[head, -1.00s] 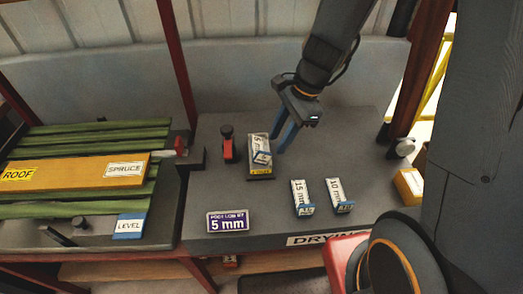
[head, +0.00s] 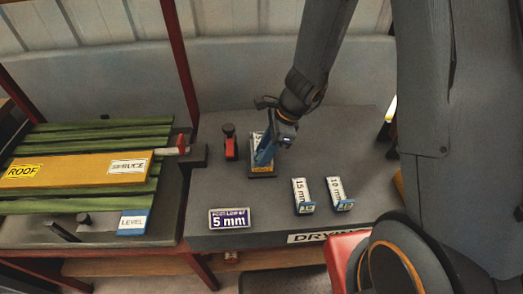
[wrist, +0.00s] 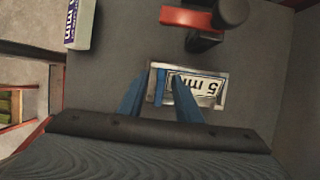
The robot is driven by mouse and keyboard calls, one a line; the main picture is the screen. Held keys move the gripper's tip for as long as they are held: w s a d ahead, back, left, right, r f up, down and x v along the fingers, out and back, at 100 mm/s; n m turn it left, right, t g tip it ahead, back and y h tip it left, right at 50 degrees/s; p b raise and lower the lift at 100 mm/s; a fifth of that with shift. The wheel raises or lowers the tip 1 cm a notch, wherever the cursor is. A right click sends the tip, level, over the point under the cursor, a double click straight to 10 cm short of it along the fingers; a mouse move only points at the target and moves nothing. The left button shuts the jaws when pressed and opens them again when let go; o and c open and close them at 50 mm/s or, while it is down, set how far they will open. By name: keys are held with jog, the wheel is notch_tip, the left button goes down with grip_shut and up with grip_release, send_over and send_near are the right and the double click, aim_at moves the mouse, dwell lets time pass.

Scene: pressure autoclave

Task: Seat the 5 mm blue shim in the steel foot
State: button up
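The 5 mm blue shim (wrist: 197,88) lies over the steel foot (wrist: 218,104) in the wrist view, its white label turned slightly against the foot's frame. Its blue end tab (wrist: 160,83) stands at the left end of the foot. My gripper (wrist: 158,77) is open, with one blue finger on each side of that tab and small gaps visible. In the head view my gripper (head: 264,158) is down over the steel foot (head: 263,174) and hides most of the shim. I cannot tell whether the shim sits fully down.
A red and black clamp (head: 230,142) stands just left of the foot. The 15 mm shim (head: 302,195) and 10 mm shim (head: 339,193) lie to the right. A purple 5 mm sign (head: 231,218) stands in front. The dark table between them is clear.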

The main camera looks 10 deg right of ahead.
grip_shut()
dwell(0.3)
